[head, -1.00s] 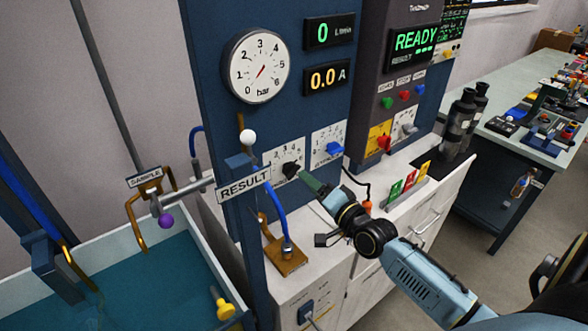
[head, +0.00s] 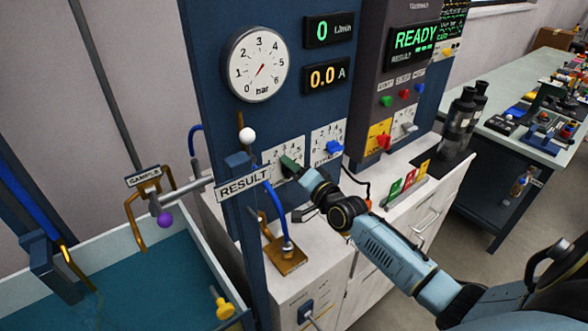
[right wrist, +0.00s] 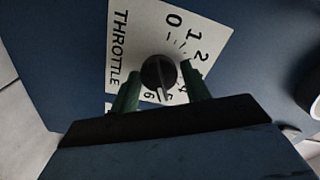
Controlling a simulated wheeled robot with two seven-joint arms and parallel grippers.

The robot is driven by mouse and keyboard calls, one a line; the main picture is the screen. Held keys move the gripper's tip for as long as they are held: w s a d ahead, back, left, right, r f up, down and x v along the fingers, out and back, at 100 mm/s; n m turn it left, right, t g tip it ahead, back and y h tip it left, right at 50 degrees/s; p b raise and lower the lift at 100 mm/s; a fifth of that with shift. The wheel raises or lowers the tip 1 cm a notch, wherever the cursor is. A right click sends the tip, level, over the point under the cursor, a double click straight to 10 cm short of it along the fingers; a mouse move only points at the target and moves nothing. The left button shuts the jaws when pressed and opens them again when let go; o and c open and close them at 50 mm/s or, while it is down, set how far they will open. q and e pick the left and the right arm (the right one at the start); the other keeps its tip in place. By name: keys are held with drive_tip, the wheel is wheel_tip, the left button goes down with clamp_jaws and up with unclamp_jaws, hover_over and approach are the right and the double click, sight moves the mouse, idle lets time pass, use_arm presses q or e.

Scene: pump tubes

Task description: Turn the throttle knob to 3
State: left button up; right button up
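The black throttle knob (right wrist: 158,73) sits on its white numbered plate (right wrist: 145,30), seen sideways in the right wrist view. A white pointer line on the knob runs toward the 5 and 6 marks; the 3 is hidden. My right gripper (right wrist: 162,86) is open, with one green finger on each side of the knob; whether they touch it I cannot tell. In the head view my right gripper (head: 290,165) is at the throttle plate (head: 283,153) and covers the knob. My left gripper is not in view.
A RESULT sign (head: 244,184) on a blue post and a blue hose (head: 277,213) stand in front. The gauge (head: 257,64) needle points low; the displays read 0 and 0.0.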

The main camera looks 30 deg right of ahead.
drive_tip(key=c, duration=0.6)
drive_tip(key=shift+n, duration=0.4)
drive_tip(key=n+p, duration=0.2)
drive_tip(key=n, duration=0.3)
drive_tip(key=shift+a+r+n, duration=0.1)
drive_tip(key=shift+r+n, duration=0.05)
drive_tip(key=shift+n, duration=0.15)
drive_tip(key=n+p, duration=0.2)
drive_tip(key=n, duration=0.3)
drive_tip(key=shift+a, duration=0.1)
drive_tip(key=shift+n, duration=0.4)
drive_tip(key=o, duration=1)
drive_tip(key=shift+c, duration=0.2)
